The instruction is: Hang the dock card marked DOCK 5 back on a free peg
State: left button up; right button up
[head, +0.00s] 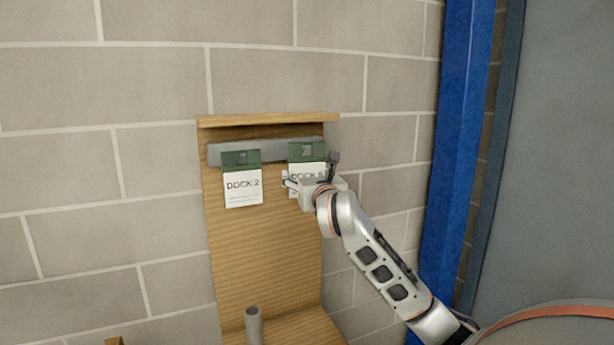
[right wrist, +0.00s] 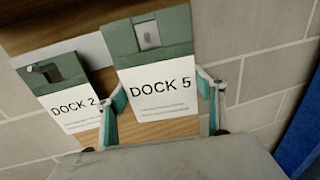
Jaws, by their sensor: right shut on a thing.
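The DOCK 5 card (head: 306,151), white with a green top and a square hole, is upright in front of the right part of the grey rail (head: 271,151). My right gripper (head: 308,181) is shut on it, one finger at each side edge. In the right wrist view the card (right wrist: 155,75) shows its label clearly, with pale grey behind its hole (right wrist: 148,36). I cannot tell whether a peg passes through the hole. The DOCK 2 card (head: 242,187) hangs at the rail's left part. My left gripper is not in view.
The wooden board (head: 262,255) has a top ledge (head: 268,120) above the rail and a lower shelf with a grey upright tube (head: 254,325). A block wall (head: 110,90) is behind. A blue post (head: 450,150) stands at right.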

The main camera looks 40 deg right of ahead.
jog(key=shift+w, duration=0.2)
dwell(0.5)
jog(key=shift+w+d, duration=0.15)
jog(key=shift+w, duration=0.2)
jog(key=shift+w+d, duration=0.2)
jog(key=shift+w, duration=0.35)
dwell(0.3)
jog(key=shift+w+d, duration=0.1)
jog(key=shift+w, duration=0.25)
jog(key=shift+w+d+f, duration=0.15)
jog(key=shift+w+d, duration=0.05)
jog(key=shift+w, duration=0.35)
dwell(0.4)
jog(key=shift+w+f, duration=0.15)
jog(key=shift+w, duration=0.1)
dwell(0.6)
jog(key=shift+f, duration=0.2)
dwell(0.4)
